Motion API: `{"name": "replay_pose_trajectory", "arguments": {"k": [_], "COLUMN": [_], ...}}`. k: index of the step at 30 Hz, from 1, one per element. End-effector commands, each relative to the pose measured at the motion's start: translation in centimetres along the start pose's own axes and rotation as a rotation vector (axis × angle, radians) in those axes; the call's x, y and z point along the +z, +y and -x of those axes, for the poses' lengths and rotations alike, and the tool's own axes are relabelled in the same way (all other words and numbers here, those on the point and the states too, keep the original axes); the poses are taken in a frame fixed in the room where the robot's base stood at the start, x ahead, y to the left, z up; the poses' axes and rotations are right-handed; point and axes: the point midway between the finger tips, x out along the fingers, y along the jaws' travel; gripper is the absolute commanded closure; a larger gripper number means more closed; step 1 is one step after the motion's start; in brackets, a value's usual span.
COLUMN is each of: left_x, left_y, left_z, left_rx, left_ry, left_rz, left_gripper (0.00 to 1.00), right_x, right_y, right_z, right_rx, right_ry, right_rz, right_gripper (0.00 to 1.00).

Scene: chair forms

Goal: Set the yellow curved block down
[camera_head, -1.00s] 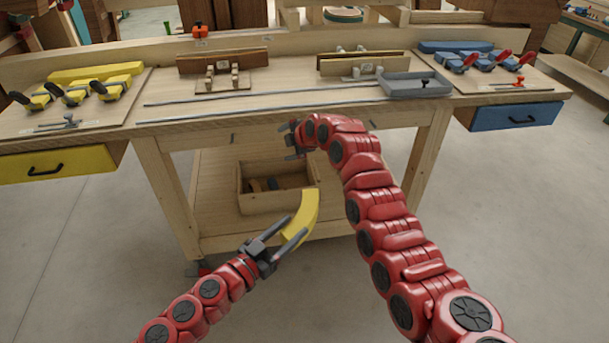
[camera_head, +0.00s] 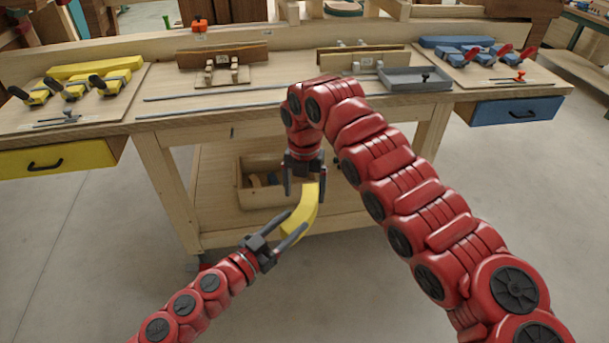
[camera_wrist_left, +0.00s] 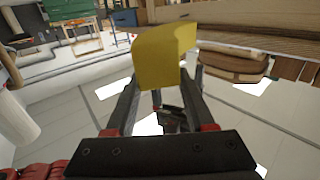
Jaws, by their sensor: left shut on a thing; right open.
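The yellow curved block (camera_head: 303,212) is held in the air in front of the workbench. My left gripper (camera_head: 296,223) is shut on its lower part. In the left wrist view the block (camera_wrist_left: 163,58) stands across the fingertips. My right gripper (camera_head: 304,186) points down, open, with its fingers near the block's upper end. I cannot tell whether a right finger touches the block.
The wooden workbench (camera_head: 285,121) stands ahead, with yellow clamps (camera_head: 71,90) at left, blue clamps (camera_head: 478,57) at right and a grey tray (camera_head: 415,80). A wooden box (camera_head: 245,180) sits on the lower shelf, partly hidden by my right arm.

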Motion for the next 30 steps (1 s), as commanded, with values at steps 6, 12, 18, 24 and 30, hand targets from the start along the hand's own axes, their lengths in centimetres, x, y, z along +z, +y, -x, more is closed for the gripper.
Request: {"name": "replay_pose_trajectory", "arguments": {"k": [6,12,18,24,30], "left_x": [0.0,0.0,0.0,0.0,0.0], "left_y": [0.0,0.0,0.0,0.0,0.1], "left_z": [0.0,0.0,0.0,0.0,0.0], "left_rx": [0.0,0.0,0.0,0.0,0.002], "left_ry": [0.0,0.0,0.0,0.0,0.0], "left_rz": [0.0,0.0,0.0,0.0,0.0], "left_gripper": [1.0,1.0,1.0,1.0,1.0], "right_x": [-0.1,0.1,0.1,0.1,0.0], "right_y": [-0.1,0.0,0.0,0.0,0.1], "right_z": [-3.9,-5.5,-5.7,-5.7,-5.7], "right_rx": [-0.003,0.001,0.001,0.001,0.003], "right_ry": [0.004,-0.001,-0.001,-0.001,-0.001], "right_rz": [-0.002,-0.002,-0.002,-0.002,-0.001], "right_gripper": [0.11,0.11,0.11,0.28,0.64]}}
